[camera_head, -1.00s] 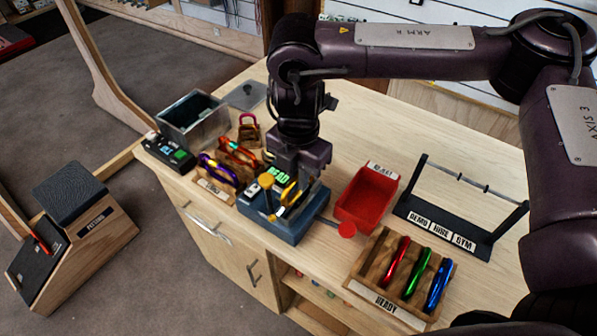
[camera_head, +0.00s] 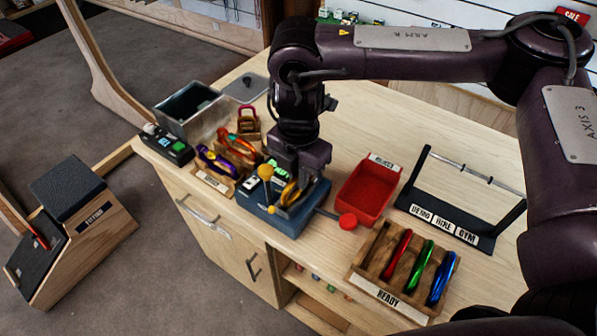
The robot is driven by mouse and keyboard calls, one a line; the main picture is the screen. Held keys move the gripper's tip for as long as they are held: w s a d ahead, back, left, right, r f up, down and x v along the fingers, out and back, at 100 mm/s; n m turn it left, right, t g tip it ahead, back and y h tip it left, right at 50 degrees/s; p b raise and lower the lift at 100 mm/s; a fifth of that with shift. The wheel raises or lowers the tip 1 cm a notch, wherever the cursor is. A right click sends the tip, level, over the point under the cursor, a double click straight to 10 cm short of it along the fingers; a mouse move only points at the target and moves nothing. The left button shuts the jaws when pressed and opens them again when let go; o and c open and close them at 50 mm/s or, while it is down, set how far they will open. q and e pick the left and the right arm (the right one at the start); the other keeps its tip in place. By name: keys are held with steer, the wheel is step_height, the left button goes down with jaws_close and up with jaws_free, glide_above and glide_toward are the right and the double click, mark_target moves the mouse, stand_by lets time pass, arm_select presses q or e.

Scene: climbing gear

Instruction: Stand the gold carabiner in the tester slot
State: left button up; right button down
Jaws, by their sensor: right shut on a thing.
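The gold carabiner (camera_head: 290,193) is at the tester (camera_head: 284,220), a blue-grey box with a yellow-knobbed lever and a red knob on a rod. My right gripper (camera_head: 293,182) comes down from above and is shut on the carabiner. The carabiner looks upright at the top of the tester. The slot is hidden behind the gripper and carabiner, so I cannot tell how deep it sits. My left gripper is not in view.
The red reject bin (camera_head: 367,190) is empty, right of the tester. The ready rack (camera_head: 377,291) holds red, green and blue carabiners. A wooden rack (camera_head: 217,180) with purple and orange carabiners and a grey metal bin (camera_head: 206,122) stand left. A black hanging stand (camera_head: 458,234) is at right.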

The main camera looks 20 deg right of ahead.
steer(key=shift+f, duration=0.6)
stand_by(0.3)
steer(key=c, duration=1.4)
jaws_free()
steer(key=shift+r, duration=0.1)
step_height(320, 180, up, 8)
steer(key=shift+f, duration=0.15)
